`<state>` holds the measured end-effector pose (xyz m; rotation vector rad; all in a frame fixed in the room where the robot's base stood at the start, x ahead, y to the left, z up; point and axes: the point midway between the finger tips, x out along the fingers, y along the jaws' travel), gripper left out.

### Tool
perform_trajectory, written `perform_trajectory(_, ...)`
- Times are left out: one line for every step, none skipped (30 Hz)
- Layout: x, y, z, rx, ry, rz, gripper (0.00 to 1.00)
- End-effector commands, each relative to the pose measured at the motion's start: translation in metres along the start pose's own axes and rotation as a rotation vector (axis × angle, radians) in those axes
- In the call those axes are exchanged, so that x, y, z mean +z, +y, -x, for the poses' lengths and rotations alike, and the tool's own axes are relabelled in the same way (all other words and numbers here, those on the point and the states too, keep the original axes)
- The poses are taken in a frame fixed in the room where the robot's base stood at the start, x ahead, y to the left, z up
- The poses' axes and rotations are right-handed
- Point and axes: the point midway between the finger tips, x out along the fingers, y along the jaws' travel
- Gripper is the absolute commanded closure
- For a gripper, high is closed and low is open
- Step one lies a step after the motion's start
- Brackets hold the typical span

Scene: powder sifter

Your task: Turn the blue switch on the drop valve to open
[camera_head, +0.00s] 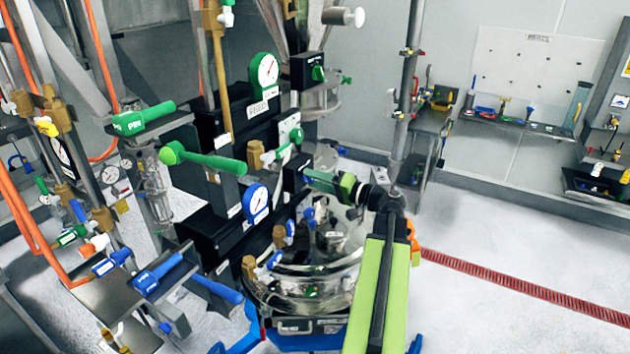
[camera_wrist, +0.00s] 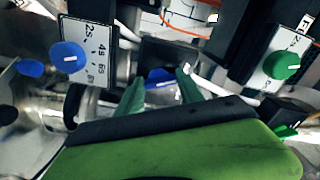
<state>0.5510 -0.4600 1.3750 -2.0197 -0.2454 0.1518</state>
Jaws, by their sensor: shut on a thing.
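The blue switch (camera_wrist: 158,77) shows in the wrist view on the front of a dark box, between the two green fingers of my gripper (camera_wrist: 160,84). The fingers are shut on it, one on each side. Part of the switch is hidden below by my gripper's body, so its angle is hard to read. In the head view my gripper (camera_head: 309,176) reaches left to a black box (camera_head: 293,174) on the machine.
A blue dial (camera_wrist: 67,57) on a white scale plate is left of my gripper, and a green dial (camera_wrist: 286,65) is right. A blue-rimmed gauge (camera_head: 256,203) and a green lever (camera_head: 205,159) are left of the box. Open floor (camera_head: 490,310) lies right.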

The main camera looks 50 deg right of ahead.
Motion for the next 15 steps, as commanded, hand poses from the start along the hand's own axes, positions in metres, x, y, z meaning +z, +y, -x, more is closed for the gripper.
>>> perform_trajectory(0.0000,0.0000,0.0000,0.001,0.000,-0.023,0.96)
perform_trajectory(0.0000,0.0000,0.0000,0.001,0.000,-0.041,0.96)
perform_trajectory(0.0000,-0.0001,-0.0001,0.001,-0.001,-0.067,0.96)
perform_trajectory(-0.0001,-0.0002,-0.0001,0.001,-0.001,-0.088,0.96)
perform_trajectory(-0.0002,-0.0002,-0.0001,0.001,-0.001,-0.111,0.96)
perform_trajectory(-0.0002,-0.0003,-0.0002,0.001,-0.001,-0.144,0.96)
perform_trajectory(-0.0003,-0.0004,-0.0002,0.001,-0.001,-0.171,0.96)
perform_trajectory(-0.0004,-0.0004,-0.0002,0.001,-0.001,-0.198,0.96)
perform_trajectory(-0.0004,-0.0005,-0.0002,0.001,-0.001,-0.235,0.96)
perform_trajectory(-0.0005,-0.0006,-0.0003,0.001,-0.001,-0.263,0.96)
perform_trajectory(-0.0006,-0.0006,-0.0003,0.001,-0.001,-0.292,0.96)
perform_trajectory(-0.0007,-0.0007,-0.0003,0.001,-0.001,-0.330,0.96)
perform_trajectory(-0.0008,-0.0007,-0.0003,0.001,-0.001,-0.359,0.96)
perform_trajectory(-0.0008,-0.0007,-0.0004,0.001,-0.001,-0.388,0.96)
perform_trajectory(-0.0009,-0.0008,-0.0004,0.001,-0.001,-0.425,0.96)
